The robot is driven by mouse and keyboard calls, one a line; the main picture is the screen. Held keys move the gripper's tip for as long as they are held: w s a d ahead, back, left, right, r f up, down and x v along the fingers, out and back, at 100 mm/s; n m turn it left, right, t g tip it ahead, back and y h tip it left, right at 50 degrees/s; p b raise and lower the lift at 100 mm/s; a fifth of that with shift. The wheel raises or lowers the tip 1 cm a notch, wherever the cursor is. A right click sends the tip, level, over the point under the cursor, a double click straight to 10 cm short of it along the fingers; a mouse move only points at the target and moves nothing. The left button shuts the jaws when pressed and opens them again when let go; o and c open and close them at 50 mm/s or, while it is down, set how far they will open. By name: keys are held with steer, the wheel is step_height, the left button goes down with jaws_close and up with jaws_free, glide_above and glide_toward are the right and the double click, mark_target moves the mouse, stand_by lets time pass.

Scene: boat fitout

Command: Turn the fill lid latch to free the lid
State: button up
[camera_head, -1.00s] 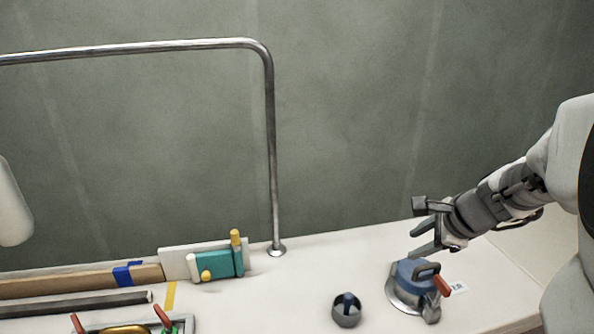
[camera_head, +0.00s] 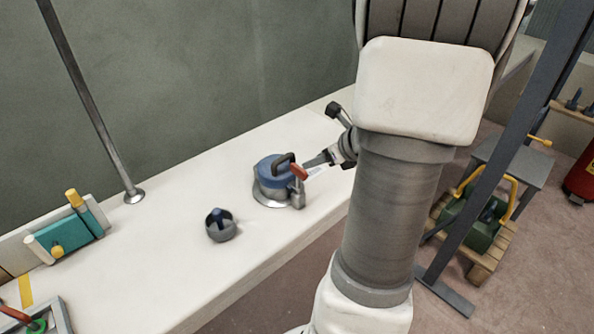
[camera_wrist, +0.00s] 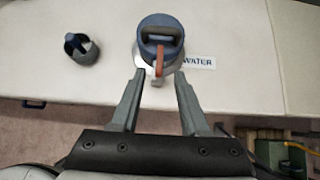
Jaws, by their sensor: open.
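The fill lid (camera_head: 272,168) is a round blue cap with a dark handle, sitting on a metal collar on the white counter. Its latch (camera_head: 299,172) has an orange-red lever at the lid's right side. In the wrist view the lid (camera_wrist: 149,25) is at the top middle and the latch lever (camera_wrist: 159,62) points down toward me. My gripper (camera_wrist: 160,78) is open, its two fingertips on either side of the lever's line with gaps between. In the head view my gripper (camera_head: 318,160) is close to the lever, partly hidden by my arm.
A small round grey fitting with a blue insert (camera_head: 220,225) stands left of the lid. A WATER label (camera_wrist: 199,63) lies beside the lid. A metal rail (camera_head: 95,105) and a teal block (camera_head: 62,238) are further left. The counter between is clear.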

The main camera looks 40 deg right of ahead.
mark_target(299, 167)
steer(key=b+x, duration=0.2)
steer(key=x, duration=0.7)
steer(key=shift+w+f, duration=0.15)
steer(key=shift+f, duration=0.05)
jaws_close()
